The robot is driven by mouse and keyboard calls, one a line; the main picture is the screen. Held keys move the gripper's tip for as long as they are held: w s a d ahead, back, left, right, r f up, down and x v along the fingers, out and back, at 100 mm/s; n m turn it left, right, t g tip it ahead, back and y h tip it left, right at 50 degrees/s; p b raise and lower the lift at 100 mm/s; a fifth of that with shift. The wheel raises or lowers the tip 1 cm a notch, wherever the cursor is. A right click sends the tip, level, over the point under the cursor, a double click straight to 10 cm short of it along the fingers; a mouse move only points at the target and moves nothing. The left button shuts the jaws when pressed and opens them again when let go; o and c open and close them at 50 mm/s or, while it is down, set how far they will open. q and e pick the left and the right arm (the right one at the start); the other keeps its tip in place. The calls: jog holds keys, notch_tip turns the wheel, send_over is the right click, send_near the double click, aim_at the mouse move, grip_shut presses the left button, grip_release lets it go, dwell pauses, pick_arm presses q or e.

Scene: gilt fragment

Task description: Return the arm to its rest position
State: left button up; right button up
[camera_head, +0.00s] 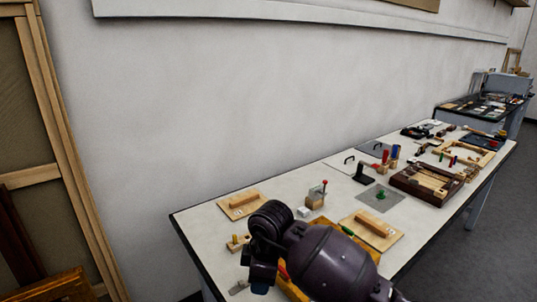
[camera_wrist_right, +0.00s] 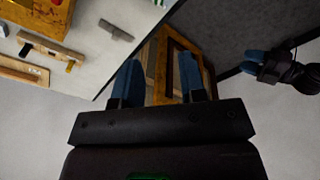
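My right arm (camera_head: 325,262) comes into the head view from the bottom edge, over the near left end of the table. My right gripper (camera_head: 261,280) points down there, partly hidden by the arm. In the right wrist view its two blue fingers (camera_wrist_right: 158,80) stand wide apart with nothing held between them. A gripper with blue fingertips, my left one (camera_wrist_right: 256,63), shows at the right of the right wrist view, away from the table. Its opening is too small to judge. The left arm is not in the head view.
The long white table (camera_head: 240,222) bears wooden boards, a red-handled block (camera_head: 316,197) and a dark tray (camera_head: 428,182). An orange tray lies partly under my arm. Wooden frames (camera_head: 50,110) lean at the left.

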jog(key=s+a+r+n+g+y, duration=0.1)
jog(key=s+a+r+n+y, duration=0.1)
jog(key=a+r+n+y, duration=0.85)
jog(key=w+d+r+t+y, duration=0.2)
jog(key=d+r+t+y, duration=0.15)
jog(key=r+y, duration=0.55)
jog(key=w+d+f+m+t+h, duration=0.2)
jog(key=d+f+m+t+h, duration=0.15)
jog(key=d+m+t, duration=0.35)
jog(key=w+d+f+m+t+h, duration=0.2)
jog(key=w+d+m+t+h, duration=0.15)
jog(key=d+m+t, duration=0.4)
jog(key=s+d+f+m+t+h+b, duration=0.1)
jog(key=s+d+f+m+h, duration=0.2)
jog(key=d+f+m+h, duration=0.5)
jog(key=s+d+f+m+g+h, duration=0.1)
jog(key=s+d+f+g+h, duration=0.1)
jog(key=s+d+f, duration=0.2)
jog(key=s+d+f+m+g+h, duration=0.1)
jog(key=s+d+f, duration=0.4)
jog(key=s+f, duration=0.6)
jog(key=s+d+f+m+g+h+b, duration=0.1)
jog(key=s+d+f+m+g+h, duration=0.1)
jog(key=s+f, duration=0.6)
notch_tip(320, 180, down, 4)
jog(key=d+g+h, duration=0.1)
jog(key=d, duration=0.1)
jog(key=shift+s+d+g, duration=0.2)
jog(key=shift+d+g, duration=0.2)
